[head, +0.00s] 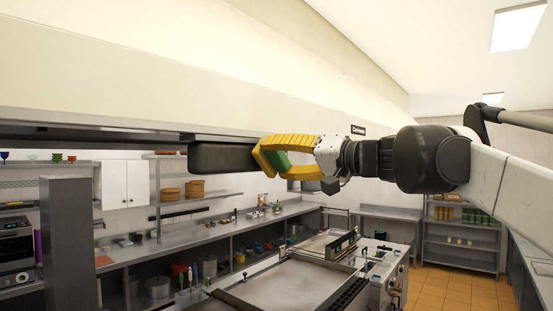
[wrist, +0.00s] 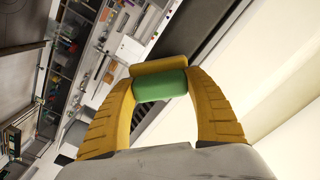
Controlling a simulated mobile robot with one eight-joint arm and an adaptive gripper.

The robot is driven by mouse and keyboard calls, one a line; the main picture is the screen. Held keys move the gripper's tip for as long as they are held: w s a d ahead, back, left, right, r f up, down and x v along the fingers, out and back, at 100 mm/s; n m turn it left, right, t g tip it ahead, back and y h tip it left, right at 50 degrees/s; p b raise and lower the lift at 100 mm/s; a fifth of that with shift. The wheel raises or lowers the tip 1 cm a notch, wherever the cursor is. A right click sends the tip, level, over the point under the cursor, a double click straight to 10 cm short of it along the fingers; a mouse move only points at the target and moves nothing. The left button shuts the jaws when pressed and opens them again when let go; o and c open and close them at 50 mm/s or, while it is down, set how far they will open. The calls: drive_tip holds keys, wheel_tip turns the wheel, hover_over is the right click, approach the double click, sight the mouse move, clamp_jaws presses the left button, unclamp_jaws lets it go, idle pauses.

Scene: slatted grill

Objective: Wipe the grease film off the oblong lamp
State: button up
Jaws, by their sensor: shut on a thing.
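The oblong lamp (head: 220,158) appears as a dark, long box beneath the hood edge in the head view. My gripper (head: 274,157) is at its right end, with yellow fingers shut on a green and yellow sponge (head: 277,164). In the wrist view, the sponge (wrist: 160,82) spans the gap between the fingertips of my gripper (wrist: 162,80). The sponge overlaps the lamp's right end in the head view; I cannot tell whether they touch. No grease film can be made out on the lamp's visible side.
The pale hood (head: 180,75) with its dark lower edge runs above the lamp. A flat grill (head: 285,288) and a counter (head: 190,237) with several jars and pots are below. A grey post (head: 67,235) stands at left. The air below the lamp looks clear.

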drive_tip(key=shift+v, duration=2.65)
drive_tip(key=shift+d, duration=0.1)
drive_tip(key=shift+v, duration=1.45)
